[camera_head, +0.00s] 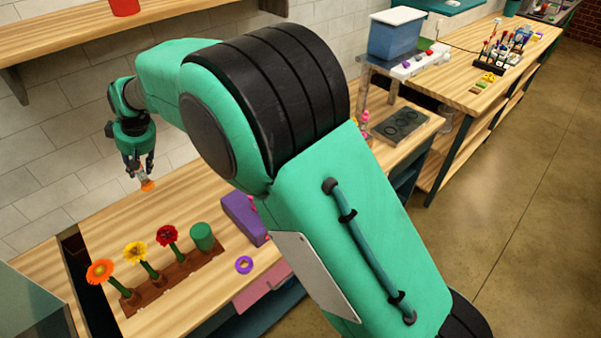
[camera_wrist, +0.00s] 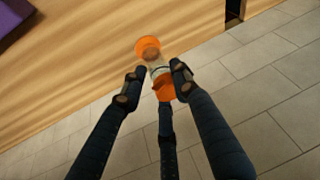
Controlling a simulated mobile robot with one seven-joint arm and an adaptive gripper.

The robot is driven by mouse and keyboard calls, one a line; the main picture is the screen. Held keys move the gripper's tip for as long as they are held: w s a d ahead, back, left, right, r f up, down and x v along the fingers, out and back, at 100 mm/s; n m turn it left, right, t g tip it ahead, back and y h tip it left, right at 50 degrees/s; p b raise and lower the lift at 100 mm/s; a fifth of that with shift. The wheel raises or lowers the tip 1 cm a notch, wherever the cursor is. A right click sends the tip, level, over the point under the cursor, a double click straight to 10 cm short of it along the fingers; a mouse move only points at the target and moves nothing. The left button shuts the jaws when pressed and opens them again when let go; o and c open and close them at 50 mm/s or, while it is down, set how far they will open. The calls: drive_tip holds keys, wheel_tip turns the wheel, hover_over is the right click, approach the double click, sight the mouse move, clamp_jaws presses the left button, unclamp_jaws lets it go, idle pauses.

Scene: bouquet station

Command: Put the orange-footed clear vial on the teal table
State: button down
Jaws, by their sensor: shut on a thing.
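The orange-footed clear vial (camera_wrist: 152,64) is between my fingertips in the wrist view, with an orange disc-shaped end pointing away and more orange near the fingers. My gripper (camera_wrist: 155,75) is shut on it. In the head view my gripper (camera_head: 139,168) points down at the left, and the orange end of the vial (camera_head: 147,185) shows below it, over the back of the wooden bench. A flat teal surface (camera_head: 452,5), possibly the teal table, shows at the top edge, partly cut off by the frame.
A brown rack (camera_head: 175,272) with several flowers and a green cylinder (camera_head: 202,237) stands on the near bench. A purple block (camera_head: 243,217) and purple ring (camera_head: 244,265) are beside it. A blue bin (camera_head: 396,35) stands toward the right bench. My arm hides the middle.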

drive_tip(key=s+a+b, duration=0.3)
drive_tip(key=s+a, duration=0.8)
drive_tip(key=a, duration=0.3)
wheel_tip(320, 180, down, 6)
drive_tip(key=shift+d+n+p, duration=0.35)
drive_tip(key=shift+d+n, duration=0.05)
drive_tip(key=shift+f, duration=0.2)
drive_tip(key=shift+f+b, duration=0.45)
drive_tip(key=shift+f, duration=1.95)
drive_tip(key=shift+f, duration=0.15)
drive_tip(key=shift+f+b, duration=0.5)
drive_tip(key=shift+f, duration=1.9)
drive_tip(key=shift+f, duration=0.15)
